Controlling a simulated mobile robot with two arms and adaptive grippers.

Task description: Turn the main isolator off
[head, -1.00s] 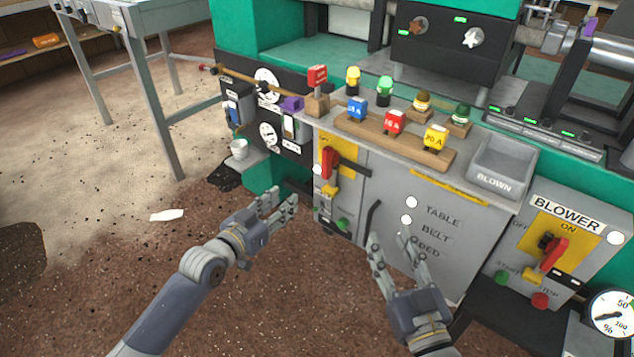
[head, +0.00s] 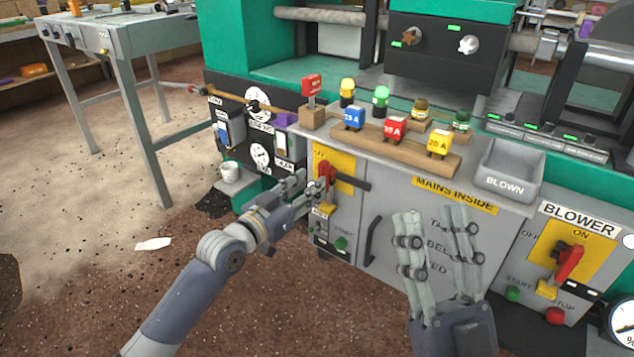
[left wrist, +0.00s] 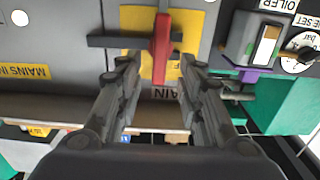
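The main isolator has a red handle (head: 325,173) on a yellow plate (head: 341,160), at the left of the grey cabinet front. The handle stands roughly upright in the head view. My left gripper (head: 312,184) is open at the handle. In the left wrist view, the red handle (left wrist: 162,45) lies between the two open fingertips (left wrist: 158,62), with gaps on both sides; I cannot tell whether it is touched. A dark bar (left wrist: 120,41) crosses at the handle. My right gripper (head: 435,215) is open and empty before the cabinet door.
A black door handle (head: 373,241) and a green button (head: 341,243) are near the isolator. A second red switch (head: 570,262), marked BLOWER, stands at right. Coloured plugs sit on a wooden rack (head: 382,150) above.

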